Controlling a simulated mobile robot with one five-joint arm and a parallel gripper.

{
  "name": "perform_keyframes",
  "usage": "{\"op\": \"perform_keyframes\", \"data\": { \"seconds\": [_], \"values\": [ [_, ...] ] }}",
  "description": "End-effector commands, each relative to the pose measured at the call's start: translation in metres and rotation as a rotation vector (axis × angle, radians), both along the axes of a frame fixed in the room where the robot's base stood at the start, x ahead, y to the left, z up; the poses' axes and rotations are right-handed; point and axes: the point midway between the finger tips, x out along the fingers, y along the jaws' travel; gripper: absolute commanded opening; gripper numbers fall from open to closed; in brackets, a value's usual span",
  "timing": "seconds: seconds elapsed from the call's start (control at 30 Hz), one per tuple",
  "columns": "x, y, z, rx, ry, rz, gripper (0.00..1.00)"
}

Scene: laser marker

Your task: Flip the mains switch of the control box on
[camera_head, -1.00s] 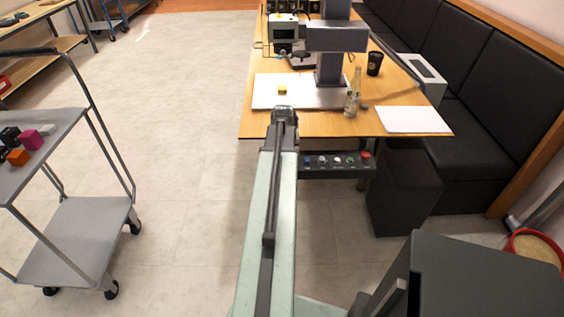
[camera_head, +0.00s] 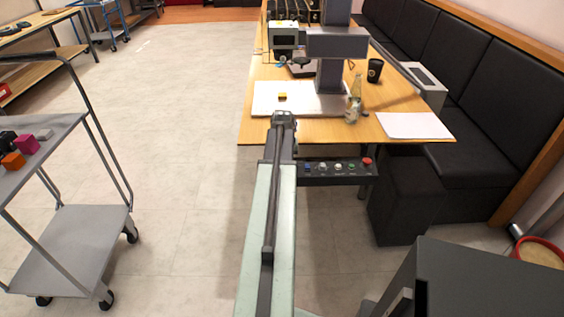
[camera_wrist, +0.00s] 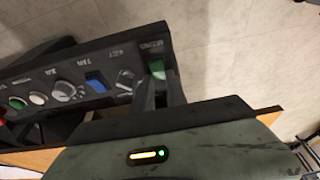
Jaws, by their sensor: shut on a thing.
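The control box (camera_head: 345,180) is a dark panel under the front edge of the wooden table, with a row of buttons and knobs. In the wrist view the control box (camera_wrist: 85,62) shows upside-down labels. A green mains switch (camera_wrist: 156,67) sits at its right end. My gripper (camera_wrist: 160,88) has its dark fingers at this switch, one on each side, and is shut on it. I cannot tell the switch's on or off position.
A blue rocker (camera_wrist: 96,82), a key switch (camera_wrist: 124,82) and a grey knob (camera_wrist: 65,91) are close beside the switch. The table (camera_head: 395,128) carries a laser marker (camera_head: 335,45), a glass bottle (camera_head: 353,100) and a black cup (camera_head: 375,70). A trolley (camera_head: 80,245) stands at left.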

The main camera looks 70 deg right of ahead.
Motion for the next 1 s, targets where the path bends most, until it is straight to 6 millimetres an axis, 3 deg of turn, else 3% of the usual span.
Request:
{"op": "perform_keyframes", "data": {
  "seconds": [0.03,0.27,0.6,0.63,0.7,1.0],
  "values": [
    [-0.0001,-0.0083,0.0028,0.04,0.021,-0.001,0.0],
    [-0.0004,-0.0098,-0.0015,0.186,0.08,-0.003,0.0],
    [-0.0023,-0.0074,-0.0021,0.206,0.089,-0.004,0.0],
    [-0.0023,-0.0074,-0.0021,0.206,0.089,-0.004,0.21],
    [-0.002,-0.0073,-0.0021,0.206,0.089,-0.004,0.4],
    [-0.0001,-0.0069,-0.0016,0.205,0.085,-0.002,0.4]
  ]
}}
